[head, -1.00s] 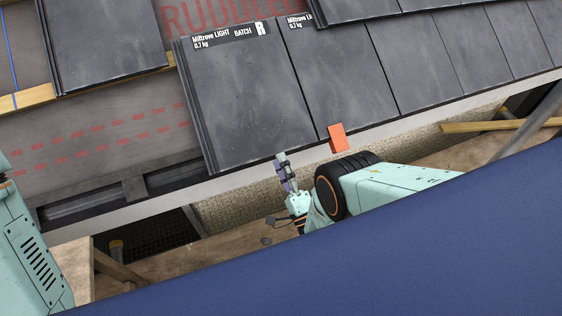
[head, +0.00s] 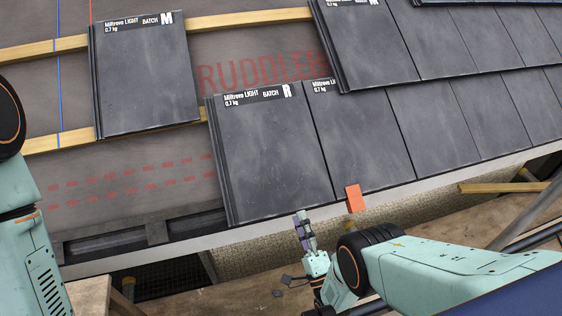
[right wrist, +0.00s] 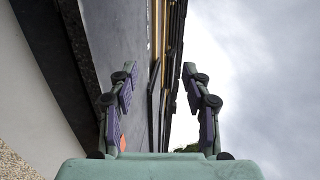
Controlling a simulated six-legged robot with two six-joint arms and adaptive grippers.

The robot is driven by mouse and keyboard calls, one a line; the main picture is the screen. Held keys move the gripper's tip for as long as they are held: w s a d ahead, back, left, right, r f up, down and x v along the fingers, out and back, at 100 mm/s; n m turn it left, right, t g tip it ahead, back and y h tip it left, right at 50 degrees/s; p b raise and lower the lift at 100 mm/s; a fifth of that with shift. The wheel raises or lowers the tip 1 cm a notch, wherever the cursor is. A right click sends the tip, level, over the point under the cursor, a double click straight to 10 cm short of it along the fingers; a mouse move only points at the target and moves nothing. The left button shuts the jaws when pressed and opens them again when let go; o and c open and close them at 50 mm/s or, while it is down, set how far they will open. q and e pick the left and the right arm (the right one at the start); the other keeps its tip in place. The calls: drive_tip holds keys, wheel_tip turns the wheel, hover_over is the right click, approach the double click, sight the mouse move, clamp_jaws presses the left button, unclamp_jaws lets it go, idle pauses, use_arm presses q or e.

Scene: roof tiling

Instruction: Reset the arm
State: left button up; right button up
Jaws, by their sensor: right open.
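My right gripper (head: 304,228) is at the lower edge of the roof in the head view, just below the dark tile marked R (head: 270,155). In the right wrist view its two fingers (right wrist: 158,90) stand apart with nothing between them. The gripper is empty. My left arm comes in at the left edge of the head view, but its gripper is out of the picture.
A loose-edged tile marked M (head: 145,75) lies on wooden battens (head: 45,50) at the upper left. More tiles (head: 430,110) cover the right side. An orange block (head: 354,198) is at the eave. Scaffold boards and a pole (head: 525,217) lie below.

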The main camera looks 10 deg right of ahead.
wheel_tip(320, 180, down, 4)
drive_tip(key=w+d+f+n+g+h, duration=0.1)
drive_tip(key=w+d+n+g, duration=0.1)
drive_tip(key=n+g, duration=0.3)
drive_tip(key=s+d+f+n+g+h, duration=0.1)
drive_tip(key=s+d+f+n+g, duration=0.1)
drive_tip(key=s+n+g, duration=0.35)
drive_tip(key=s+d+r+n+g, duration=0.1)
drive_tip(key=s+r+g, duration=0.4)
drive_tip(key=s, duration=0.8)
drive_tip(key=s+r+n+g, duration=0.4)
drive_tip(key=s+g, duration=0.3)
drive_tip(key=s, duration=0.5)
drive_tip(key=shift+s+d+r+h+p, duration=0.35)
drive_tip(key=shift+s+r+h+p, duration=0.05)
drive_tip(key=shift+r, duration=0.05)
drive_tip(key=shift+c, duration=1.2)
